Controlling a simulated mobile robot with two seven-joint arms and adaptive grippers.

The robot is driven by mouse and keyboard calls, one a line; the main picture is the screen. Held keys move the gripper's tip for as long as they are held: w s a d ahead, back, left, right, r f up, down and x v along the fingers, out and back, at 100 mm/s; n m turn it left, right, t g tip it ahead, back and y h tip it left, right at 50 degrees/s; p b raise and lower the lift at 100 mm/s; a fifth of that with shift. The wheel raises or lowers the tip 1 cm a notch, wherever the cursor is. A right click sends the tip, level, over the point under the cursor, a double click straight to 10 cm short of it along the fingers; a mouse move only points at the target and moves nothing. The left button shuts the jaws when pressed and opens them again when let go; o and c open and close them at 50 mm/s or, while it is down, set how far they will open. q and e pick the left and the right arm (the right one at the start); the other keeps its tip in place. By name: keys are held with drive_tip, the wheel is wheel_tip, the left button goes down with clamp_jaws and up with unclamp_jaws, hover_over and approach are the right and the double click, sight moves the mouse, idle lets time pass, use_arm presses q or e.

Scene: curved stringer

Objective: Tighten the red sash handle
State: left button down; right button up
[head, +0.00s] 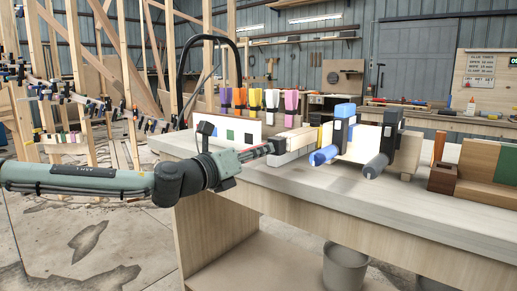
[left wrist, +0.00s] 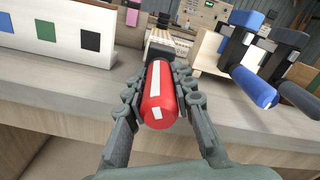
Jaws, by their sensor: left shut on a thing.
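The red sash handle (left wrist: 158,98) is a red cylinder with white stripes, seen end-on in the left wrist view. My left gripper (left wrist: 158,90) is shut on it, with one finger along each side. In the head view my left gripper (head: 272,148) reaches in from the left over the workbench (head: 300,185), and the handle is mostly hidden by it. Beyond the handle lies a pale wooden piece (head: 296,140). My right gripper does not show in either view.
A blue-handled clamp (head: 325,155) and a dark grey-handled clamp (head: 376,165) stand close to the right of the gripper. A white board with coloured squares (head: 235,132) and several coloured clamps stand behind. Wooden blocks (head: 487,170) sit at the right. The bench front is clear.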

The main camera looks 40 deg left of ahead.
use_arm(q)
drive_tip(key=m, duration=0.2)
drive_tip(key=shift+m+p, duration=0.3)
drive_tip(key=shift+p, duration=0.1)
drive_tip(key=shift+m+p, duration=0.3)
drive_tip(key=shift+m, duration=1)
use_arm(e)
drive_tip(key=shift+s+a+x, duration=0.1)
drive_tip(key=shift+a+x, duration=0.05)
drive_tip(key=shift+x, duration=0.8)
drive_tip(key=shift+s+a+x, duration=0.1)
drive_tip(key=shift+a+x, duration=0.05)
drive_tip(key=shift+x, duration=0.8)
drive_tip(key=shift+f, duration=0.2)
use_arm(q)
drive_tip(key=c, duration=1.3)
unclamp_jaws()
drive_tip(key=s, duration=0.8)
drive_tip(key=s+a, duration=0.1)
drive_tip(key=s, duration=0.3)
